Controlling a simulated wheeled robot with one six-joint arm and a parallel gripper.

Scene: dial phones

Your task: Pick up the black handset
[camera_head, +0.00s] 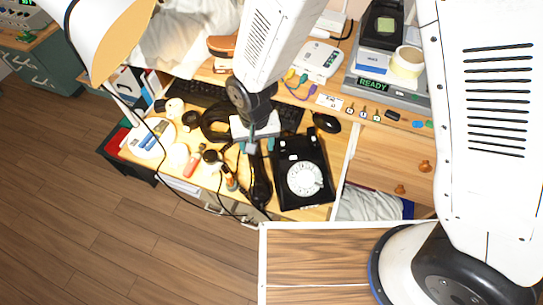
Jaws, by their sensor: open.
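The black dial phone (320,165) with a white round dial lies on the desk right of the middle. A long black shape that looks like its handset (261,188) lies just left of the phone. My gripper (260,147) hangs over the desk, above the far end of that black shape and left of the phone's upper part. Its two fingers are apart with nothing seen between them. The gripper hides part of the desk and maybe the handset's far end. I cannot tell its height above the handset.
A black mouse (326,122) lies beyond the phone, and a dark keyboard (200,92) lies behind my gripper. Headphones (215,122), a red-handled item (192,165) and cables crowd the left. A white lamp (100,35) stands at left. A raised shelf edge is at the back.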

